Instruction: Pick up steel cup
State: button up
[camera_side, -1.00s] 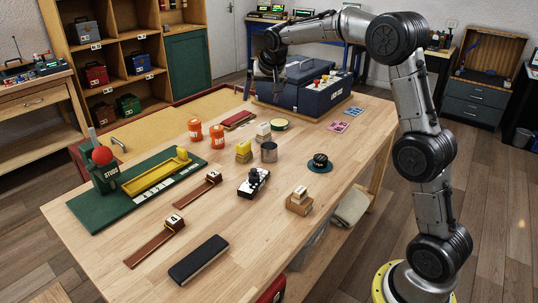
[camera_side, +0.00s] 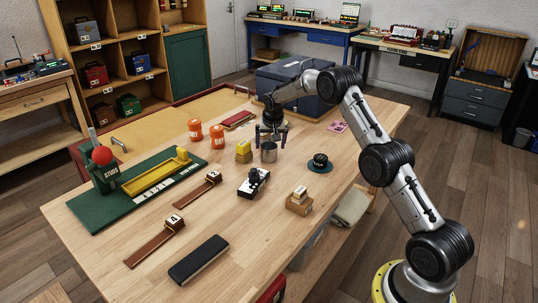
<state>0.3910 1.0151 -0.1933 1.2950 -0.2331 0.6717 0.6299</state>
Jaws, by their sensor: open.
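The steel cup (camera_side: 268,153) is a small grey metal cylinder standing upright near the middle of the wooden table. My gripper (camera_side: 271,138) points down just above and around the cup's top, with a finger on each side. The fingers are apart. I cannot tell whether either finger touches the cup.
A black-and-white device (camera_side: 253,182) lies in front, and a dark round knob on a teal disc (camera_side: 319,162) is to the right. Orange canisters (camera_side: 217,136) stand behind left.

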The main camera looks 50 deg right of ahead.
jog(key=shift+x, duration=2.8)
jog(key=shift+w+d, duration=0.1)
jog(key=shift+w, duration=0.1)
jog(key=c, duration=1.2)
jog(key=shift+r, duration=0.15)
jog(key=shift+c, duration=0.2)
